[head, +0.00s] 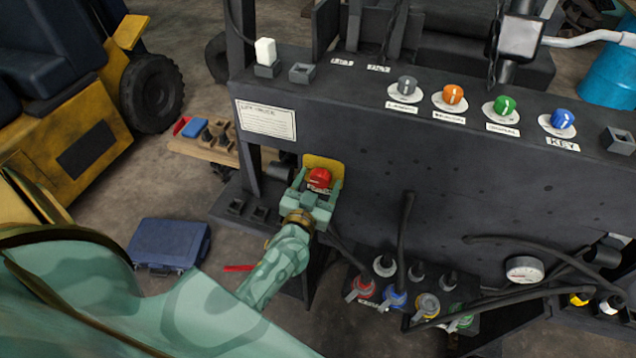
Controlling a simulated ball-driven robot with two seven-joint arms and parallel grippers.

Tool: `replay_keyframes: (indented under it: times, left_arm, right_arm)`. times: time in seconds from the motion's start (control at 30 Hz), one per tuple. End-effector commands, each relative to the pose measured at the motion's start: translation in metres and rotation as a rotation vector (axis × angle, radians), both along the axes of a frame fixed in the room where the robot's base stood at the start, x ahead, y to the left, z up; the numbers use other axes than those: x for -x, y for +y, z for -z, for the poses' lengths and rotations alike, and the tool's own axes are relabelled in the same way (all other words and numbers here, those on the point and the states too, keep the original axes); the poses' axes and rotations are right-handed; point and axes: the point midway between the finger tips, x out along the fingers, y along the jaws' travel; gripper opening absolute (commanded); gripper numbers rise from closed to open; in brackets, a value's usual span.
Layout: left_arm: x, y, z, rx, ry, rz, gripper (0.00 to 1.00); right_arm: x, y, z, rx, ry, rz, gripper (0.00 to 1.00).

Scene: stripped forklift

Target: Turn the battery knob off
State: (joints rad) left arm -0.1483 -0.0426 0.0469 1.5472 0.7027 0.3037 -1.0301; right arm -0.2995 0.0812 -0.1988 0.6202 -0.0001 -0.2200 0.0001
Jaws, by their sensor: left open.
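A red knob (319,177) sits on a yellow plate (324,161) on the left part of the dark panel's front face. It appears to be the battery knob, but I cannot read a label on it. My left gripper (316,186) is open, with its pale green fingers on either side of the red knob. I cannot tell whether the fingers touch it. The gripper's body hides the lower part of the knob and plate. My right gripper is not in view.
Grey, orange (453,93), green and blue (562,118) knobs line the panel's top (330,90). Black cables (405,240) and coloured connectors (396,297) hang below. A blue case (168,243) lies on the floor at left. A yellow vehicle (75,150) stands beyond it.

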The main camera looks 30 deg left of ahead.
Motion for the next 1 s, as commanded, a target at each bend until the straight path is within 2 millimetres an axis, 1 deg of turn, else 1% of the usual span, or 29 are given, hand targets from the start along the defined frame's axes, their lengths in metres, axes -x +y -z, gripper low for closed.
replay_keyframes:
  times: [0.13, 0.17, 0.2, 0.27, 0.3, 0.33, 0.67, 0.83, 1.0]
  left_arm:
    - [0.0, 0.0, 0.0, -0.001, 0.0, 0.0, 0.69]
    - [0.0, 0.0, 0.0, -0.001, 0.0, 0.0, 0.66]
    - [0.0, 0.0, 0.0, -0.001, 0.0, 0.0, 0.55]
    - [0.0, 0.0, 0.0, -0.001, 0.0, 0.0, 0.38]
    - [0.0, 0.0, 0.0, -0.001, 0.0, 0.0, 0.27]
    - [0.0, 0.0, 0.0, -0.001, 0.0, 0.0, 0.24]
    - [0.0, 0.0, -0.001, 0.029, -0.007, 0.001, 0.24]
    - [0.0, 0.0, -0.002, 0.106, -0.026, 0.001, 0.24]
    - [0.001, 0.0, -0.002, 0.235, -0.057, 0.001, 0.24]
  right_arm:
    - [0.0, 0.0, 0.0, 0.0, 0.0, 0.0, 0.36]
    - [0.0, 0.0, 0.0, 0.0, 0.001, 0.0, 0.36]
    - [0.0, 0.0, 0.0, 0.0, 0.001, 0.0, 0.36]
    - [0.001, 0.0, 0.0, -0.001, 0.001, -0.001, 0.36]
    - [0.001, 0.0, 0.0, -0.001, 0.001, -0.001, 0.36]
    - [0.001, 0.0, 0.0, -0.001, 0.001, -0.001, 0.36]
    - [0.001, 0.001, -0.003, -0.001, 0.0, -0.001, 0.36]
    - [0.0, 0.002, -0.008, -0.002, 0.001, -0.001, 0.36]
    - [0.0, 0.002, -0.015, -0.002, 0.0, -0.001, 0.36]
